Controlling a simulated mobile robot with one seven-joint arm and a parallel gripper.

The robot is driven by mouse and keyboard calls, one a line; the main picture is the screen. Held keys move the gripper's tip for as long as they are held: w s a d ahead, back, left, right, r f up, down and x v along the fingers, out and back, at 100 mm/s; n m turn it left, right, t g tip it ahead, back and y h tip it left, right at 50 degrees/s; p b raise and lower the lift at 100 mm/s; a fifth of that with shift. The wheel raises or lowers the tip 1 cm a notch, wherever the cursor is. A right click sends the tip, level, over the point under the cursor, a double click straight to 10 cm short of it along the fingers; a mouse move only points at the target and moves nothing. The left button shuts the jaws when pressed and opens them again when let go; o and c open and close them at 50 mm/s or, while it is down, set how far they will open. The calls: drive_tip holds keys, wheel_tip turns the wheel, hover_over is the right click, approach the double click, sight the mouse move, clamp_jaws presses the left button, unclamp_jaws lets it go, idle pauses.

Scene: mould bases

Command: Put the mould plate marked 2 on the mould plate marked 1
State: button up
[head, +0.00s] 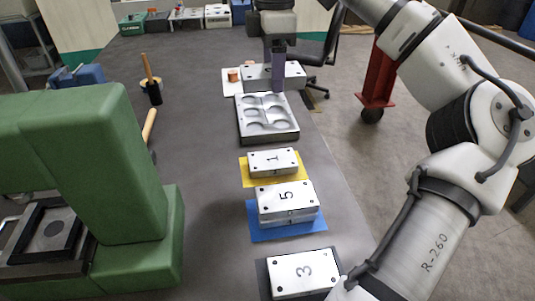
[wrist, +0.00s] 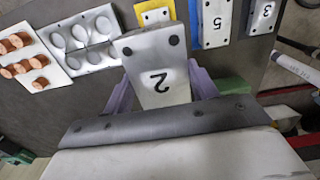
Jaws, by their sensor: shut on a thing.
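My gripper (head: 278,68) is at the far end of the table in the head view, shut on the mould plate marked 2 (head: 258,78). In the wrist view the plate marked 2 (wrist: 157,62) sits between my purple fingers (wrist: 163,90), its number facing the camera. The mould plate marked 1 (head: 285,161) lies flat on a yellow mat (head: 245,175), nearer the robot than the held plate. Its top is bare. In the wrist view the plate marked 1 (wrist: 155,15) shows partly beyond the held plate.
A grey plate with round hollows (head: 267,117) lies between the held plate and plate 1. Plate 5 (head: 300,197) on a blue mat and plate 3 (head: 285,277) are nearer. Copper pieces (wrist: 20,68) lie on a white sheet. A green machine (head: 95,150) and mallet (head: 152,90) are left.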

sight(272, 159)
wheel_tip(272, 159, down, 19)
drive_tip(key=shift+r, duration=0.2)
drive_tip(key=shift+f, duration=0.1)
idle(0.3)
drive_tip(key=o, duration=1.4)
drive_tip(key=shift+c, duration=0.2)
wheel_tip(272, 159, up, 12)
drive_tip(key=shift+b, duration=0.35)
drive_tip(key=shift+d, duration=0.1)
